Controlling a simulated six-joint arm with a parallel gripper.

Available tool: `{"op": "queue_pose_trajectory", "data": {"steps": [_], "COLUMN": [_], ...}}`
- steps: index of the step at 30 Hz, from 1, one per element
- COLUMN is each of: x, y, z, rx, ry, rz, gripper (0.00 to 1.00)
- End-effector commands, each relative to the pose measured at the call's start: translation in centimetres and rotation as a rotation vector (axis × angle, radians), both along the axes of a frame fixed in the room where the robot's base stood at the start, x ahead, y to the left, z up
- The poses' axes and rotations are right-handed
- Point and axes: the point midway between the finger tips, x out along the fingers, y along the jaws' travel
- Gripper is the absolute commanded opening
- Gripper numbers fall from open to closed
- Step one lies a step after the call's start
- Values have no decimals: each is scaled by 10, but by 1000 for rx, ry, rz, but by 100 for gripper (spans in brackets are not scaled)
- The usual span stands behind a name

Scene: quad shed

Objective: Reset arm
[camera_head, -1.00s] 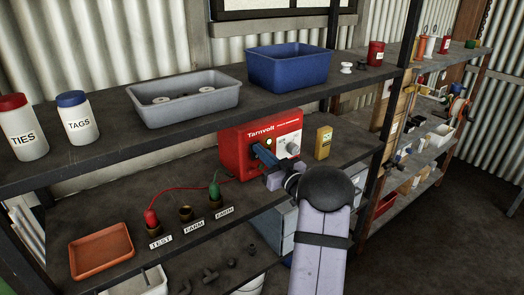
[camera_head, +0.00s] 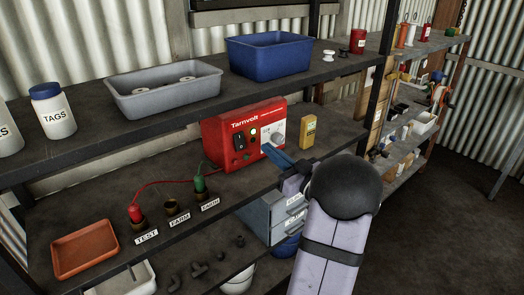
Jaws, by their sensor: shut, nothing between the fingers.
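My arm reaches in from the lower right of the head view. My gripper (camera_head: 268,151) is shut and empty, with its blue fingers pointing left at the front right of the red Tarnvolt unit (camera_head: 225,151). The fingertips overlap the lower part of the unit's pale dial plate (camera_head: 273,133); I cannot tell whether they touch it. The unit stands on the middle shelf, with a black switch (camera_head: 239,142) and small lit lamps on its face. Part of its right front is hidden behind my fingers.
A yellow device (camera_head: 308,132) stands right of the unit. Red (camera_head: 135,212) and green (camera_head: 200,184) clips sit at the TEST and EARTH posts. An orange tray (camera_head: 84,250) lies at left. Grey (camera_head: 130,100) and blue (camera_head: 250,72) bins stand above. The floor at right is clear.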

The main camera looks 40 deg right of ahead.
Motion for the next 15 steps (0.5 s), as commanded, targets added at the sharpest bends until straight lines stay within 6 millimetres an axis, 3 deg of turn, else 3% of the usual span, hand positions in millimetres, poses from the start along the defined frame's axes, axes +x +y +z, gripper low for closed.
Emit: {"op": "queue_pose_trajectory", "data": {"steps": [6, 15], "x": [-12, -12], "y": [0, 0], "z": [2, 3], "rx": [0, 0], "ry": [0, 0], "rz": [0, 1], "gripper": [0, 0]}}
